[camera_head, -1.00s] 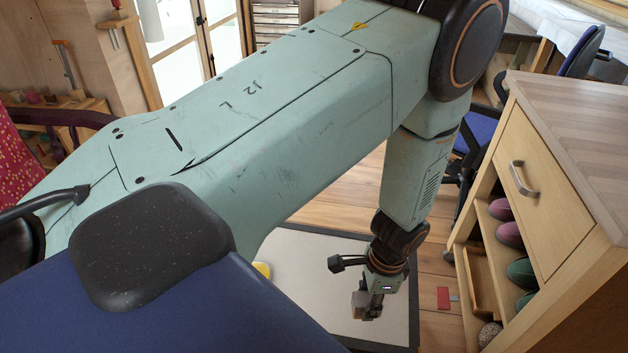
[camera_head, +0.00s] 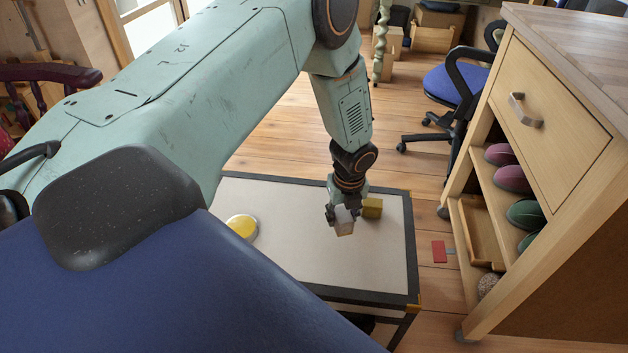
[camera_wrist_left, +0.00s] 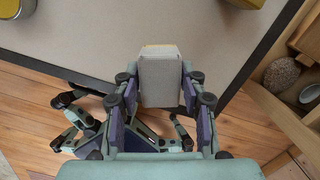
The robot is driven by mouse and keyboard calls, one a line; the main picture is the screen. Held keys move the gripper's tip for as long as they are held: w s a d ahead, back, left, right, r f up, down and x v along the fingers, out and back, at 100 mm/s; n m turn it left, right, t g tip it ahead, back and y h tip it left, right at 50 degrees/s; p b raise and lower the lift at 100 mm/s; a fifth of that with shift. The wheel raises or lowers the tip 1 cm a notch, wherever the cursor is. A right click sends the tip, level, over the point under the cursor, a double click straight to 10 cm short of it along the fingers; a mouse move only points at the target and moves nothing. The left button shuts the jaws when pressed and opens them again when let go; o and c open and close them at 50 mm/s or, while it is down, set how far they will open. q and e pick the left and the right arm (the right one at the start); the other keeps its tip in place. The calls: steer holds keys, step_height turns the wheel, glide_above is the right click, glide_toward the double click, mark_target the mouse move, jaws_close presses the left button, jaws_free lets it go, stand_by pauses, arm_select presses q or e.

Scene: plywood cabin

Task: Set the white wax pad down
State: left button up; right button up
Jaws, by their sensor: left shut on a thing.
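My left gripper (camera_head: 344,218) reaches down over the right half of a low table with a pale top and dark rim (camera_head: 300,235). It is shut on the white wax pad (camera_head: 344,230), a pale grey-white block. In the left wrist view the pad (camera_wrist_left: 161,82) sits between the two fingers, with a thin yellowish strip along its far edge. I cannot tell whether the pad touches the table top. My right gripper does not show clearly in either view.
A yellow block (camera_head: 372,208) stands just right of the gripper. A round tin with yellow contents (camera_head: 242,229) is to the left. A wooden cabinet (camera_head: 545,150) stands right of the table. A red piece (camera_head: 439,251) lies on the floor. The table's front middle is bare.

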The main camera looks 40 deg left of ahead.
mark_target(342, 230)
arm_select(q)
steer(key=f+b, duration=0.1)
steer(key=f, duration=0.1)
steer(key=f+b, duration=0.1)
steer(key=f, duration=0.2)
steer(key=shift+d+f, duration=0.2)
steer(key=shift+f, duration=0.05)
steer(key=shift+a+f+b, duration=0.1)
steer(key=shift+f+b, duration=0.25)
steer(key=shift+f, duration=0.05)
step_height(342, 230, down, 3)
steer(key=shift+s+r+b, duration=0.1)
steer(key=shift+b, duration=0.65)
steer(key=shift+f, duration=0.2)
steer(key=o, duration=0.9)
steer(key=shift+f, duration=0.1)
steer(key=shift+o, duration=0.6)
